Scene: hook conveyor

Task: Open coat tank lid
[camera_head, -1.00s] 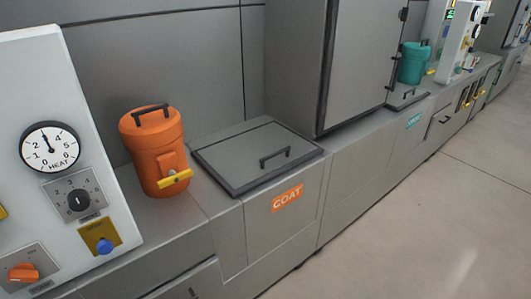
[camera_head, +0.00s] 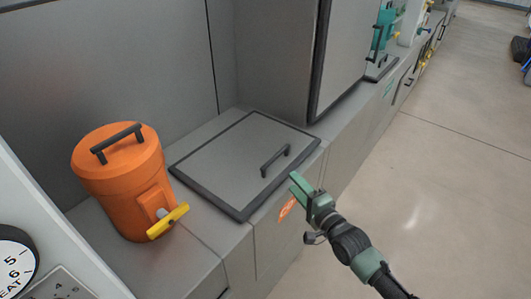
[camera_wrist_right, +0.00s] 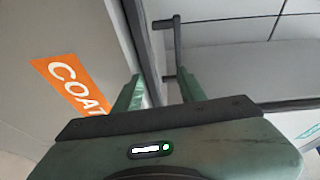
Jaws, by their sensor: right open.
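The coat tank lid (camera_head: 232,150) is a grey, dark-edged panel lying shut on the counter. Its dark bar handle (camera_head: 275,160) is near its front right edge, and the handle also shows in the right wrist view (camera_wrist_right: 178,50). My right gripper (camera_head: 296,185) is in front of the lid's front edge, near the handle and apart from it. In the right wrist view its two green fingers (camera_wrist_right: 160,92) are spread with nothing between them. The orange COAT label (camera_wrist_right: 72,85) is on the front panel, partly hidden by my gripper in the head view. My left gripper is not in view.
An orange canister (camera_head: 125,180) with a yellow tap stands left of the lid. A tall grey cabinet (camera_head: 280,60) rises behind and right of it. A white panel with a dial (camera_head: 15,265) is at lower left. The floor (camera_head: 440,170) at right is clear.

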